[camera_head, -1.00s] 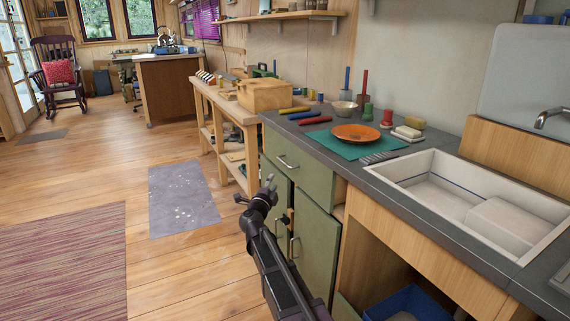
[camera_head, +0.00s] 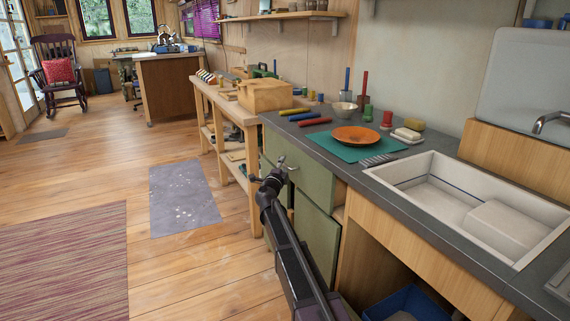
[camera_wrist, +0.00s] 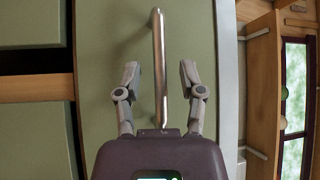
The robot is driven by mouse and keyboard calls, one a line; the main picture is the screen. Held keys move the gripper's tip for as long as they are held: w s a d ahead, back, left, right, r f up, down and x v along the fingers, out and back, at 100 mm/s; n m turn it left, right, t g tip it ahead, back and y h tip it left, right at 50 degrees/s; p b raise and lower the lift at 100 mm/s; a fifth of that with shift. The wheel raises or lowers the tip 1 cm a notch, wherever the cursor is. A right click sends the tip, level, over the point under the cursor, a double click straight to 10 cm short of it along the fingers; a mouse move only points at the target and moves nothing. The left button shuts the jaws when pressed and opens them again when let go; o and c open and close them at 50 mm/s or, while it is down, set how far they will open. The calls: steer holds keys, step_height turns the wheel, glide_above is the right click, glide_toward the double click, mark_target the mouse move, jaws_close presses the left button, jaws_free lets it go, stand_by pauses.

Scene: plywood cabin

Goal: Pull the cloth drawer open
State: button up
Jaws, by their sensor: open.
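The green drawer front (camera_head: 317,184) is the top panel of the cabinet under the grey counter, and it looks shut. It fills the middle of the wrist view (camera_wrist: 205,25). Its metal bar handle (camera_wrist: 157,35) runs up and down in that view. My gripper (camera_wrist: 159,75) is open, with one finger on each side of the handle and gaps between fingers and bar. In the head view, my gripper (camera_head: 275,172) is at the drawer front and hides most of the handle. The drawer's inside is hidden.
Green doors (camera_head: 316,238) are below the drawer. The counter (camera_head: 300,137) above holds an orange plate (camera_head: 356,135) on a teal mat and several tools. A sink (camera_head: 470,200) is at the right.

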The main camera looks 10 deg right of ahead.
steer(key=shift+w+d+r, duration=0.1)
steer(key=shift+w+d, duration=0.2)
steer(key=shift+w, duration=0.35)
steer(key=shift+d, duration=0.1)
jaws_close()
steer(key=shift+s, duration=0.1)
